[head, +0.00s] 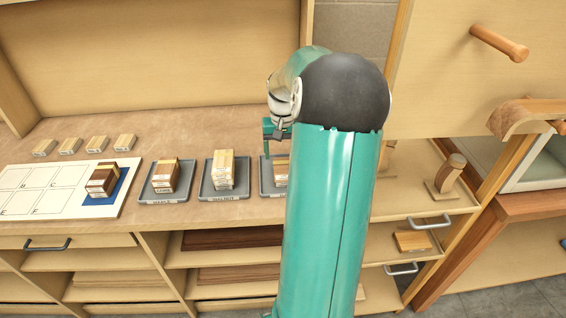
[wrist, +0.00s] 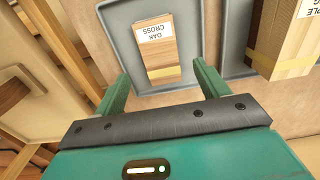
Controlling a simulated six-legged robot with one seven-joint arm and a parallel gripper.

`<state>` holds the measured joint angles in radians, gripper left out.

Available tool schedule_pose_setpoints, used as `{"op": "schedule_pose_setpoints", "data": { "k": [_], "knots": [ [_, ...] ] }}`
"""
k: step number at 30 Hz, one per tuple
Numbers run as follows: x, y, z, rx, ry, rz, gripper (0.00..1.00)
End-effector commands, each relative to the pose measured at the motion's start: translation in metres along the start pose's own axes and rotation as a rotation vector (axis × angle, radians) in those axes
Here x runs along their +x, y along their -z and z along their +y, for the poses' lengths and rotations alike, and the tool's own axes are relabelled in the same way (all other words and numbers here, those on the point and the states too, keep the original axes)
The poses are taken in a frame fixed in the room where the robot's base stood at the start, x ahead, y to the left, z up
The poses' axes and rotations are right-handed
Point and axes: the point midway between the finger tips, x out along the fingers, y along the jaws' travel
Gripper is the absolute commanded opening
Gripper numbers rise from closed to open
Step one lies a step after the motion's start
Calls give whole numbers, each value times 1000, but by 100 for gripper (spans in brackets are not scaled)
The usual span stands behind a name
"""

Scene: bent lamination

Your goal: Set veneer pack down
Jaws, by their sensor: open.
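A pale wood veneer pack labelled "OAK CROSS" (wrist: 161,52), with a yellowish band, lies in a grey tray (wrist: 118,18) in the wrist view. My gripper (wrist: 162,74) is open, its two green fingers apart on either side of the pack's near end, with nothing held between them. In the head view my gripper (head: 275,140) is over the third grey tray (head: 266,188). The pack there (head: 281,173) is partly hidden by my arm. A darker brown banded pack (head: 102,182) sits on a blue square (head: 122,186) of the white board (head: 70,207).
Two more grey trays hold packs: one on the left (head: 144,191), one in the middle (head: 207,188). Several small blocks (head: 97,143) stand behind the board. A wooden stand (head: 445,178) is at right. The board's lettered cells look empty. Shelves lie below the bench.

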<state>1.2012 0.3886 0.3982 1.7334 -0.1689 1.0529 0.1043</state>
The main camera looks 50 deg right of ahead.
Motion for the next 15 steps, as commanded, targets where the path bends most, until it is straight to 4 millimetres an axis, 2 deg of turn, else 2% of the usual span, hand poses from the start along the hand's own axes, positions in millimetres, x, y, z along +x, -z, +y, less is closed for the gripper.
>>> {"op": "schedule_pose_setpoints", "data": {
  "k": [3,6,10,15],
  "knots": [
    [-26,1,0,-1,-2,5,74],
    [-41,1,0,-1,-1,2,74],
    [-53,0,0,1,-1,1,74],
    [-55,0,0,0,-1,-1,74]
  ]
}}
